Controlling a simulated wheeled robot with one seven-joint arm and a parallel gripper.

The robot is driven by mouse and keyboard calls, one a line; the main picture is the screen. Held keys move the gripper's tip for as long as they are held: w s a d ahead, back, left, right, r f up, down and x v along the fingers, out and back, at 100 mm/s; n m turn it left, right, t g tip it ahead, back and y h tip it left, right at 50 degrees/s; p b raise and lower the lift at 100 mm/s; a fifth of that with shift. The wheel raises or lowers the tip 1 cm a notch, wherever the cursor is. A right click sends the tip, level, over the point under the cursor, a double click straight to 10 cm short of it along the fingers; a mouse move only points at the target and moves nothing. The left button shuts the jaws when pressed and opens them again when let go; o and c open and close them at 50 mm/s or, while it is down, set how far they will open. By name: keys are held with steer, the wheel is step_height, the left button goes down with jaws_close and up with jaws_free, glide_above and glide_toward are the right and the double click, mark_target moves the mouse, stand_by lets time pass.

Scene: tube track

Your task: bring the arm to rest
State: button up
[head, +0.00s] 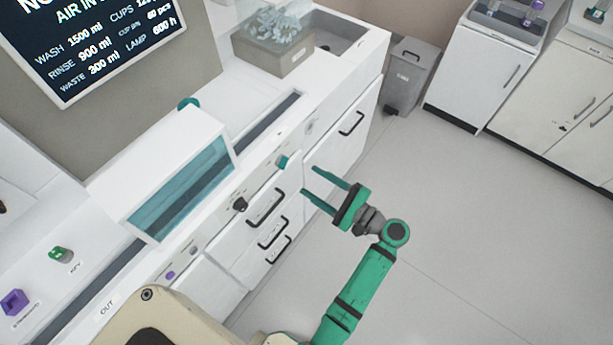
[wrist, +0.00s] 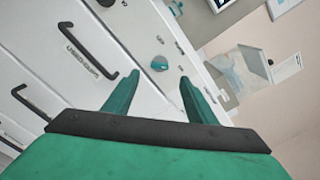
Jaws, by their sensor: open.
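My gripper (head: 308,181) is open and empty at the end of my green arm, in front of the white cabinet with black handles. In the wrist view my gripper's two green fingers (wrist: 155,92) stand apart with nothing between them. A teal knob (head: 283,161) on the cabinet front lies just beyond the fingertips; it also shows in the wrist view (wrist: 160,63). The gap between fingertips and knob is hard to judge, but they look apart.
A white box with a teal window (head: 185,190) stands on the counter to the left. Black drawer handles (head: 265,207) jut out below the panel. A grey bin (head: 408,78) stands at the back. The grey floor (head: 480,230) to the right is clear.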

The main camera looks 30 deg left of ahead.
steer(key=shift+s+d, duration=0.15)
steer(key=shift+d, duration=0.15)
stand_by(0.4)
